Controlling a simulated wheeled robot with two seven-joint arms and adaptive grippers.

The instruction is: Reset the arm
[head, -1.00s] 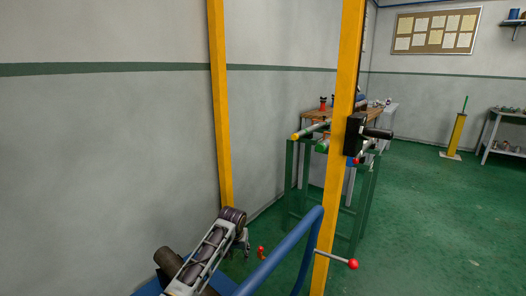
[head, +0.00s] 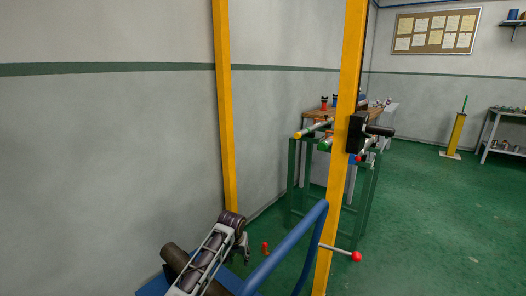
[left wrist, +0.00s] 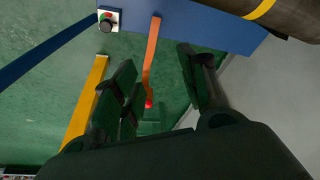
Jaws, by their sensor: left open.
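My left arm (head: 205,262) comes in from the bottom left of the head view, grey and black. Its gripper (head: 241,249) points toward the floor beside the yellow frame and the blue tube. In the left wrist view the two dark fingers (left wrist: 156,60) are apart with nothing between them. Beyond them, an orange bar (left wrist: 152,52) with a red ball end (left wrist: 148,104) runs down from a blue surface. My right arm and gripper are not in view.
Two yellow posts (head: 224,120) stand ahead. A blue bent tube (head: 288,246) and a red-knobbed lever (head: 356,257) are to the right. A dark pipe (head: 174,259) lies close to my arm. A green rack (head: 293,180) holds pipes behind. Open green floor (head: 430,215) is at right.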

